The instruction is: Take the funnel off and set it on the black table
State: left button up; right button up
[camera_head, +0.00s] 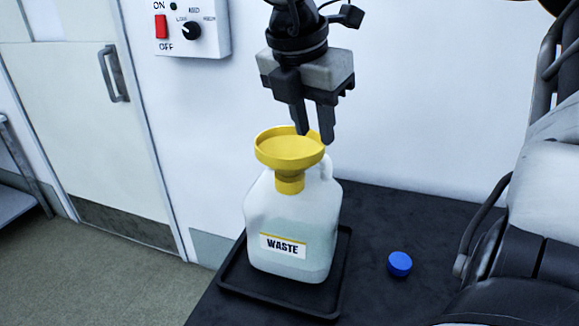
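The yellow funnel (289,152) sits upright in the neck of the white, translucent jug labelled WASTE (293,222). My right gripper (315,138) points down at the back right of the funnel's rim. Its two dark fingers are apart, and a small yellow part of the rim shows between the tips. I cannot tell whether the fingers touch it. The black table (385,215) lies under and to the right of the jug. My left gripper is not in view.
The jug stands in a black tray (344,268). A blue cap (399,263) lies on the table to the right of it. Free table surface lies around the cap. A control box (190,28) is on the wall behind. My own arm fills the right edge.

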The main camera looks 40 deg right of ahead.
aim_at(315, 154)
jog(key=x, duration=0.4)
jog(key=shift+w+d+r+p, duration=0.1)
jog(key=shift+w+p, duration=0.05)
jog(key=shift+p, duration=0.2)
grip_shut()
notch_tip(315, 154, up, 13)
jog(key=p, duration=0.1)
dwell(0.6)
